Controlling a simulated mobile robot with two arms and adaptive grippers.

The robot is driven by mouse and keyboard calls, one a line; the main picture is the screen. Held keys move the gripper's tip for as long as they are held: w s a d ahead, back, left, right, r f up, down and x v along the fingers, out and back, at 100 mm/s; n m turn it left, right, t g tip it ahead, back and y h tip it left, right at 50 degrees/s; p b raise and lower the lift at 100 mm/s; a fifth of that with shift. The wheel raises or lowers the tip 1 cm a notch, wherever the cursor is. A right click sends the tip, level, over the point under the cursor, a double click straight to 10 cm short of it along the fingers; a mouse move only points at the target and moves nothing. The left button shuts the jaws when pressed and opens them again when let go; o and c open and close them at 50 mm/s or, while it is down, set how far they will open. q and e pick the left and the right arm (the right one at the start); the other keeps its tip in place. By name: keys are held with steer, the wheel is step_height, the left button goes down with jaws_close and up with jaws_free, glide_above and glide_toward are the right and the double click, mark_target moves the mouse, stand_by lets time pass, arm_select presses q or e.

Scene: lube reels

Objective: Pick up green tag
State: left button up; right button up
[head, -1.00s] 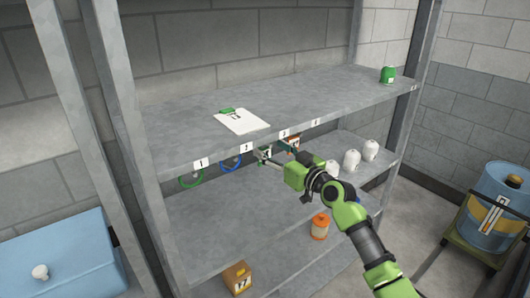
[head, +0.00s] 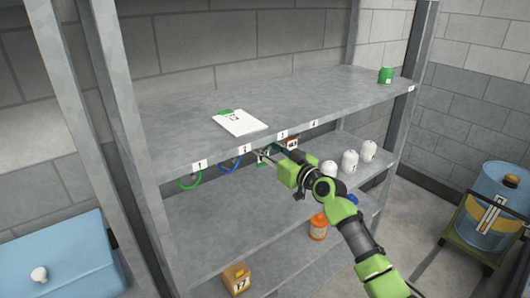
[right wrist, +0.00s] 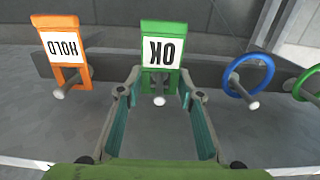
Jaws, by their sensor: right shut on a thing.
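The green tag (right wrist: 162,32), with a white label reading OK upside down, hangs at a peg with a white end in the right wrist view. In the head view the tag (head: 262,157) is small and partly hidden below the shelf edge. My right gripper (right wrist: 160,80) has its fingers on either side of the tag's narrow lower part and is shut on it. In the head view my right gripper (head: 270,155) reaches under the shelf's front edge. My left gripper is not in view.
An orange HOLD tag (right wrist: 63,45) hangs left of the green tag in the wrist view. Blue (right wrist: 248,64) and green (right wrist: 309,78) rings hang to its right. The upper shelf (head: 330,97) overhangs my gripper. White bottles (head: 349,161) stand near my arm.

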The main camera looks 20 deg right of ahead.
steer(key=shift+r+b, duration=0.25)
steer(key=shift+b, duration=0.25)
steer(key=b+v, duration=0.3)
steer(key=v, duration=1.5)
steer(key=shift+b, duration=0.4)
steer(key=shift+a, duration=0.1)
